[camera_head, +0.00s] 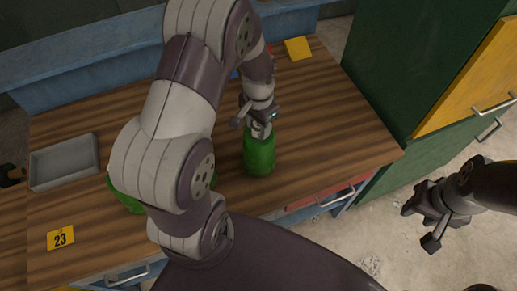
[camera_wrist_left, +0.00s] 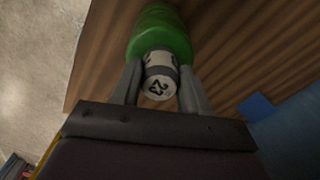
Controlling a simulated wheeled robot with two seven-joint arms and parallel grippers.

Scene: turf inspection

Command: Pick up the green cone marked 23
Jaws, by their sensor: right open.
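The green cone marked 23 (camera_head: 259,156) stands on the wooden tabletop, right of my left forearm. In the left wrist view the green cone (camera_wrist_left: 160,35) has a white end marked 23. My left gripper (camera_head: 259,125) is at its top, and in the left wrist view its two fingers (camera_wrist_left: 160,82) close on the white neck from both sides. My right gripper (camera_head: 432,213) is open and empty, out over the floor at the right. Another green object (camera_head: 124,196) is mostly hidden behind my left arm.
A yellow card marked 23 (camera_head: 61,237) lies at the table's front left. A grey tray (camera_head: 64,164) is at the left, and a blank yellow card (camera_head: 298,48) at the back. A green cabinet (camera_head: 400,70) stands to the right. The tabletop (camera_head: 335,125) right of the cone is clear.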

